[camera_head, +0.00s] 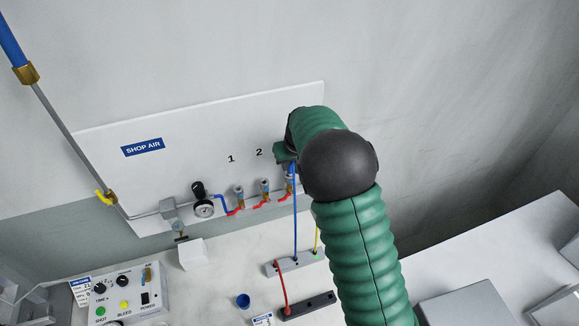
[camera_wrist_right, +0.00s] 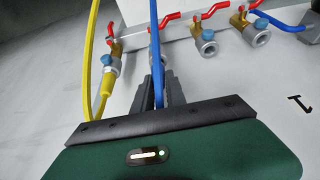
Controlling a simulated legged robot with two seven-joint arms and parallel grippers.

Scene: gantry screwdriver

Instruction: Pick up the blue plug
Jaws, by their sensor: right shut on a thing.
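My right gripper (camera_head: 287,157) is up at the right end of the row of air outlets on the wall panel, largely hidden by my own wrist. In the right wrist view its dark fingers (camera_wrist_right: 159,88) are shut around the end of a blue hose (camera_wrist_right: 154,45). The blue plug itself is mostly hidden between the fingers. In the head view the blue hose (camera_head: 295,215) hangs from the gripper down to a grey block (camera_head: 293,264) on the bench. Whether the plug touches an outlet is hidden. My left gripper is not in view.
A yellow plug (camera_wrist_right: 106,82) sits at an outlet beside the fingers. Outlets with red levers (camera_head: 264,190) line the panel (camera_head: 190,150). A red hose (camera_head: 281,285) runs to a dark block (camera_head: 308,306). A blue cup (camera_head: 243,301) and a control box (camera_head: 125,296) stand left.

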